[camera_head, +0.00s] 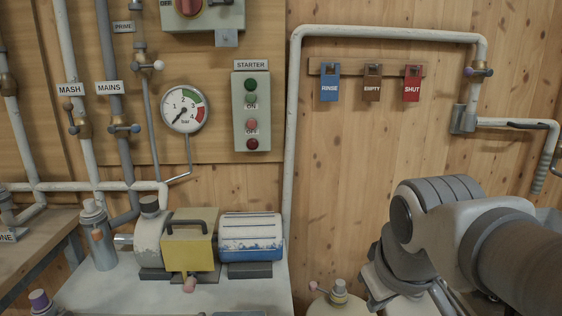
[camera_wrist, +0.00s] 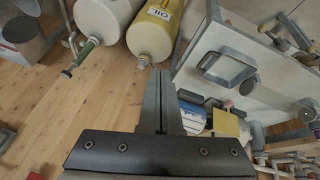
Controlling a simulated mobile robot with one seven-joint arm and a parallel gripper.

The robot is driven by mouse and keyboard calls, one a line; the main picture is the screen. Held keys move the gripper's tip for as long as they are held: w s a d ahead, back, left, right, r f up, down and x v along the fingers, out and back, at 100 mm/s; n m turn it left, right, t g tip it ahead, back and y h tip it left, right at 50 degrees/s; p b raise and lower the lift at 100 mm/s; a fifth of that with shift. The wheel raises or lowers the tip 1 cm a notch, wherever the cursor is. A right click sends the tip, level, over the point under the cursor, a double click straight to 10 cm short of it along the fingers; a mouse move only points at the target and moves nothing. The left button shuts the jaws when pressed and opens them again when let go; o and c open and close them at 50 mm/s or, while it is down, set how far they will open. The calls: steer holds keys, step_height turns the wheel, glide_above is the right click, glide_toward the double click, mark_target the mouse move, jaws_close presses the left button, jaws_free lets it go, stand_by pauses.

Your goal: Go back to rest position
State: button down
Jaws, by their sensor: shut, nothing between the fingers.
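My gripper (camera_wrist: 163,98) shows in the wrist view with its two fingers together. It is shut and empty, and hangs in the air above the wooden floor (camera_wrist: 100,115), touching nothing that I can see. In the head view my arm (camera_head: 465,235) fills the lower right, and its gripper end is out of the frame.
A pump with a yellow guard (camera_head: 190,242) and a blue-and-white motor (camera_head: 250,238) stands on a bench (camera_head: 225,293). The starter box (camera_head: 252,112), pressure gauge (camera_head: 184,109) and pipes (camera_head: 290,140) are on the wall. An oil drum (camera_wrist: 153,30) lies near my gripper's view.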

steer(key=s+f+m, duration=0.2)
steer(key=s+m, duration=0.2)
steer(key=s, duration=0.2)
step_height(320, 180, up, 17)
steer(key=p, duration=1.6)
steer(key=shift+w+t+y+p, duration=0.3)
